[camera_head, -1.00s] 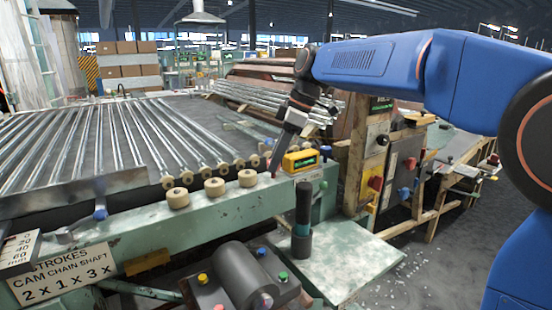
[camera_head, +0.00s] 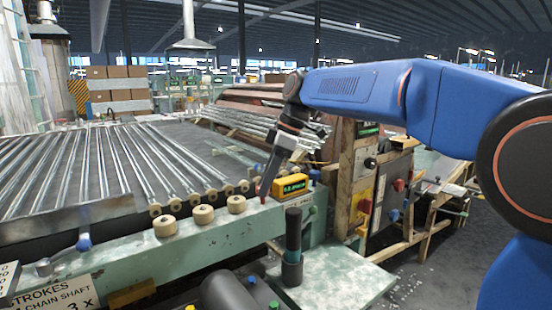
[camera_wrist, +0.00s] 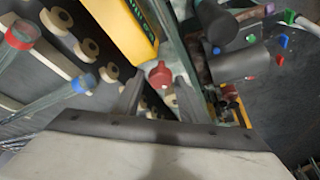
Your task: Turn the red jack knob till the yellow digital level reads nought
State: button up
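The yellow digital level (camera_head: 292,187) sits on the green machine rail, with a lit green display whose digits are too small to read. In the wrist view the level (camera_wrist: 128,28) is at upper left, its digits cut and blurred. The red jack knob (camera_wrist: 159,76) stands between the tips of my gripper (camera_wrist: 158,88), close to the level's end. The two dark fingers are apart, one on each side of the knob; I cannot tell whether they touch it. In the head view my gripper (camera_head: 266,187) points down at the rail, left of the level, mostly hiding the knob.
Wooden rollers (camera_head: 202,214) stand along the rail to the left, below the glass tubes (camera_head: 90,165). A dark upright handle (camera_head: 293,235) stands in front of the level. A blue knob (camera_head: 314,174) is just right of it. A wooden-framed control cabinet (camera_head: 350,180) stands farther right.

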jog(key=v, duration=1.6)
jog(key=shift+d+r, duration=0.25)
jog(key=shift+r, duration=0.1)
jog(key=shift+s, duration=0.1)
jog(key=s+d+f+m+t+h, duration=0.2)
jog(key=s+d+f+m+t, duration=0.1)
jog(key=s+d+f+m, duration=0.95)
jog(key=s+d+f+m+t+h, duration=0.1)
jog(key=s+d+f+m, duration=0.1)
jog(key=s+d+f, duration=0.3)
jog(key=s+d+f+m+h, duration=0.1)
jog(key=s+d+f+m, duration=0.2)
jog(key=s+f, duration=1)
notch_tip(320, 180, down, 6)
jog(key=shift+s+d+r+t, duration=0.15)
jog(key=shift+d+t, duration=0.25)
jog(key=shift+d, duration=0.5)
